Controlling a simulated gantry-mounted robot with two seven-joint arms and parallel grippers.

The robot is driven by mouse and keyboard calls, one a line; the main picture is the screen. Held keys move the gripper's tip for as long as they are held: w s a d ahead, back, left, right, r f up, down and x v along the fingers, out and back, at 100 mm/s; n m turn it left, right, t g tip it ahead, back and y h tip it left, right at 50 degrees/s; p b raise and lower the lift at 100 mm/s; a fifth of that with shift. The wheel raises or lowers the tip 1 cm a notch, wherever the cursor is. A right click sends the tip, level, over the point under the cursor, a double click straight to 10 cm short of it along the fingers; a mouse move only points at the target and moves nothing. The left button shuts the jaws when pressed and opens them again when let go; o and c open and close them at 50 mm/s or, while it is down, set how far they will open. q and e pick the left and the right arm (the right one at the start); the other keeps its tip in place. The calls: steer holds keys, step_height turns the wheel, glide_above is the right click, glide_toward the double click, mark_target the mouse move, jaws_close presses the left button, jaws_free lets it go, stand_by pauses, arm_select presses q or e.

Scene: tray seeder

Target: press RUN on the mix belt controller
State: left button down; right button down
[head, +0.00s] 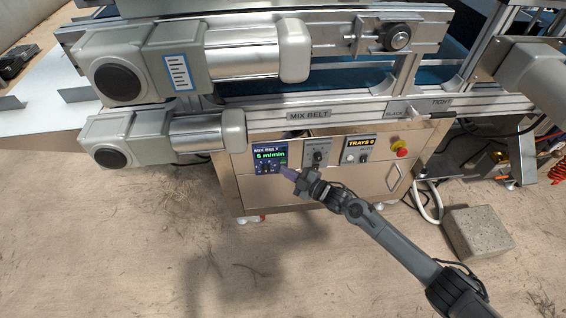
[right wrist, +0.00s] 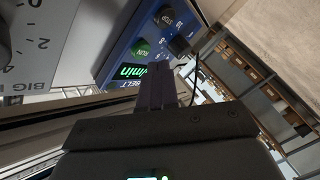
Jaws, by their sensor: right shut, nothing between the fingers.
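The mix belt controller (head: 268,160) is a small blue panel on the machine's front, with a green readout of 5 m/min. In the right wrist view the controller (right wrist: 125,50) is close and turned, with a green RUN button (right wrist: 141,48), a STOP button (right wrist: 165,16) and a dark knob (right wrist: 179,45). My right gripper (head: 285,172) is shut and empty, its tips at the lower right of the controller. In the wrist view its fingers (right wrist: 160,82) cover part of the readout, just below RUN. I cannot tell whether they touch the panel. My left gripper is out of view.
A dial plate (head: 317,153) and a TRAYS display box (head: 359,148) sit right of the controller. A red emergency stop (head: 400,146) is further right. Grey motors (head: 160,140) overhang above left. A concrete block (head: 477,232) stands on the sandy floor at right.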

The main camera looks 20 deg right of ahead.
stand_by(0.5)
steer(key=shift+w+d, duration=0.1)
steer(key=shift+w, duration=0.15)
steer(key=shift+w+b, duration=0.2)
steer(key=shift+b, duration=0.1)
